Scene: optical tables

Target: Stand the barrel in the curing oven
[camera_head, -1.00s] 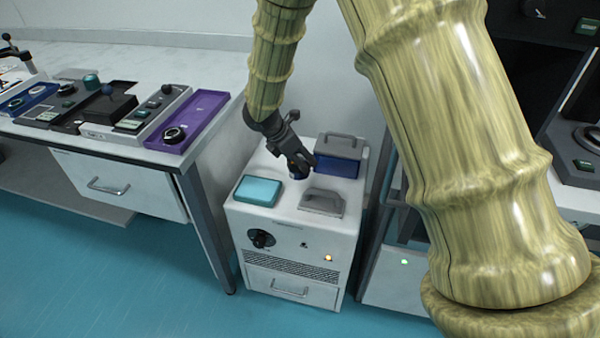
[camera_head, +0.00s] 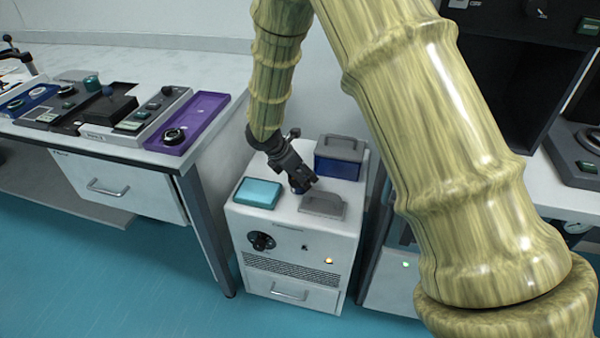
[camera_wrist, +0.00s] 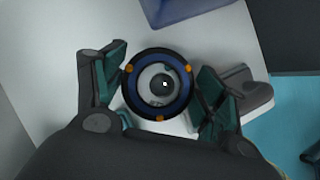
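A round barrel (camera_wrist: 160,85) with a dark blue rim, orange dots and a glassy centre shows end-on in the wrist view. In the head view, only a dark blue bit of the barrel (camera_head: 299,186) shows under my gripper (camera_head: 292,170), over the white cabinet's top. In the wrist view, my gripper (camera_wrist: 163,88) is open with a finger on each side of the barrel, very close to its rim. Firm contact cannot be made out. A dark box with an open front (camera_head: 515,75) stands at the upper right; I cannot tell whether it is the curing oven.
A table at left holds a purple tray (camera_head: 200,112) and several instruments.

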